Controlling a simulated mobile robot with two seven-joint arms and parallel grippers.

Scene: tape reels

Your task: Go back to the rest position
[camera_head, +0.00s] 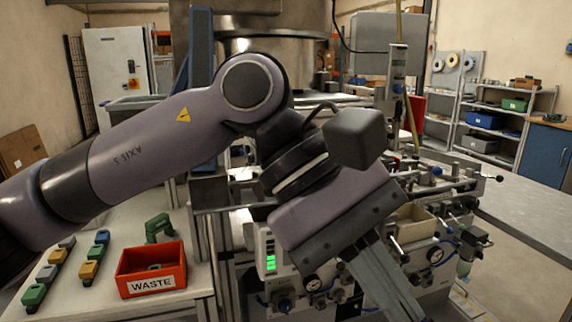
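My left arm comes in from the left and reaches across the middle of the view. Its gripper (385,288) points down and to the right, in front of the machine with gauges and knobs (432,262). The finger ends run to the bottom edge of the picture, so I cannot tell whether the gripper is open or shut. I see nothing held in the visible part. My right gripper is not in view.
A grey worktop (530,212) is at the right.

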